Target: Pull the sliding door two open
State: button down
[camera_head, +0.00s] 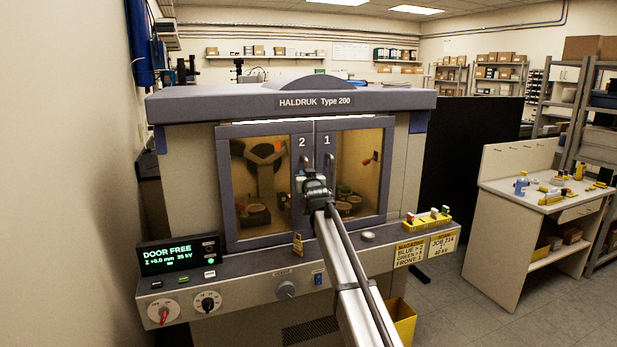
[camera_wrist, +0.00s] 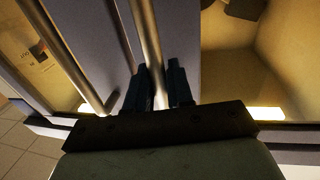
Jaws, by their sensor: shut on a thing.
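Sliding door two (camera_head: 226,190) is the left door of the grey cabinet, marked "2", with an amber window. It covers the left half of the opening and meets door one (camera_head: 383,200), marked "1", near the middle. Door two's upright bar handle (camera_head: 304,163) is partly hidden by my gripper (camera_head: 304,181). Door one's handle (camera_head: 330,166) stands close to the right. In the wrist view, my two dark fingers (camera_wrist: 160,88) are closed around a metal bar (camera_wrist: 147,40), which appears to be door two's handle. A second bar (camera_wrist: 77,72) lies left of it, apart from the fingers.
A console ledge (camera_head: 240,268) juts out below the doors, with knobs, buttons and a display (camera_head: 178,256) reading "DOOR FREE". Coloured pieces stand in a yellow holder (camera_head: 430,221) at its right end. A workbench (camera_head: 500,230) stands farther right, with floor between.

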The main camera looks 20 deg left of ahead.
send_near(231, 180)
jog(key=x, duration=0.5)
jog(key=shift+w+a, duration=0.15)
jog(key=shift+w, duration=0.05)
jog(key=c, duration=1.2)
grip_release()
jog(key=shift+o, duration=0.2)
jog(key=shift+s, duration=0.1)
jog(key=v, duration=1.3)
jog(key=shift+s+d, duration=0.25)
